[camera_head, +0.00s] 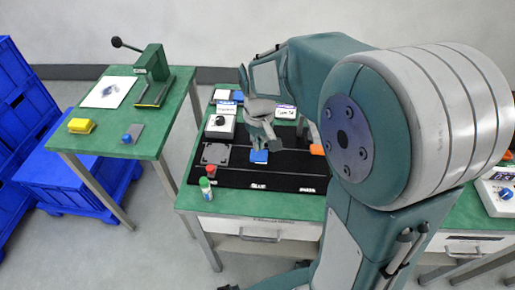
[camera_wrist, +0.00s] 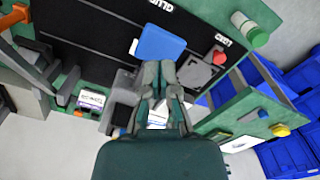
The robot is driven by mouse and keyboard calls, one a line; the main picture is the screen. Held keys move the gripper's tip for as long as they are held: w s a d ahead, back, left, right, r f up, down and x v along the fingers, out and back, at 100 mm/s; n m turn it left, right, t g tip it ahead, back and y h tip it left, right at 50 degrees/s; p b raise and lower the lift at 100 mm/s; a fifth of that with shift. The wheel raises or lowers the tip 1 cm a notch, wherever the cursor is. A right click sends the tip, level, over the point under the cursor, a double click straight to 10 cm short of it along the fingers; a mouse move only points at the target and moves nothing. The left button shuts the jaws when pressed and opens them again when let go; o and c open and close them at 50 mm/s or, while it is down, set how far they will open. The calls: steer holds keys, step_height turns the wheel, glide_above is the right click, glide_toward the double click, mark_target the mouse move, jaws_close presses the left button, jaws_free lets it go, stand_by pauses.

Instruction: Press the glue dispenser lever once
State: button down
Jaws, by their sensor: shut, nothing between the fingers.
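A blue flat plate (camera_head: 259,156) lies on the black mat, in line with the printed word GLUE; I take it to be the glue dispenser's lever, though its base and hinge are not clear. It also shows in the wrist view (camera_wrist: 160,45), just beyond my fingertips. My gripper (camera_head: 268,138) is shut and empty, pointing down above the mat beside the blue plate. In the wrist view my closed fingertips (camera_wrist: 159,72) appear close to the plate's near edge; I cannot tell whether they touch it.
The black mat (camera_head: 230,178) covers the green bench (camera_head: 300,207). A white box with a dial (camera_head: 220,125), a grey plate (camera_head: 215,153), a red-capped item (camera_head: 211,171) and a green-capped bottle (camera_head: 205,187) surround it. A green press (camera_head: 152,75) stands on the left table.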

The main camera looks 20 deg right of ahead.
mark_target(258, 154)
steer(key=shift+f, duration=2.1)
step_height(258, 154, up, 11)
steer(key=shift+s, duration=0.15)
stand_by(1.7)
stand_by(0.3)
